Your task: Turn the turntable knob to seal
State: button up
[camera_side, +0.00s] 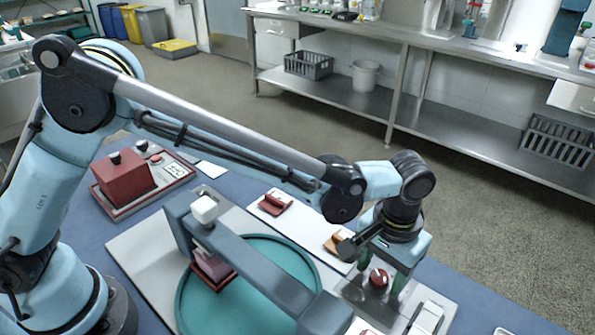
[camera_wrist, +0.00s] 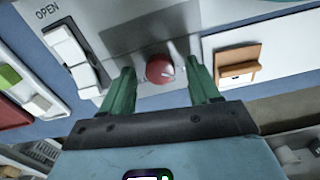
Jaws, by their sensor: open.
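The round red knob (camera_side: 378,278) sits on a grey panel beside the turntable. In the wrist view the knob (camera_wrist: 159,69) has a pale mark on its right side and lies between my two green fingers. My gripper (camera_side: 383,277) points down at the knob and is open, one finger on each side. In the wrist view gaps show between the knob and the fingers of my gripper (camera_wrist: 163,88); contact is not seen. The teal turntable (camera_side: 292,258) lies left of the knob, under a grey bar (camera_side: 260,268).
A white switch block (camera_wrist: 70,45) next to the word OPEN is left of the knob. An orange block (camera_wrist: 237,64) is to its right. A dark red block (camera_side: 275,202) and a red box (camera_side: 124,178) stand farther back. A steel bench (camera_side: 440,122) is behind.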

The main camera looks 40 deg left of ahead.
aim_at(378, 274)
notch_tip(378, 274, up, 12)
dwell(0.5)
jog(key=s+a+r+t+h, duration=0.1)
jog(key=a+r+t, duration=0.25)
jog(key=a, duration=1.45)
jog(key=s+a+f+t, duration=0.2)
jog(key=s+a, duration=0.1)
jog(key=a, duration=0.3)
jog(key=s+a+f+n+t+y, duration=0.1)
jog(key=s+a+f, duration=0.1)
jog(key=s+a, duration=0.2)
jog(key=a, duration=0.2)
jog(key=shift+s+a+f+t, duration=0.15)
jog(key=shift+a+t, duration=0.15)
jog(key=shift+t, duration=0.05)
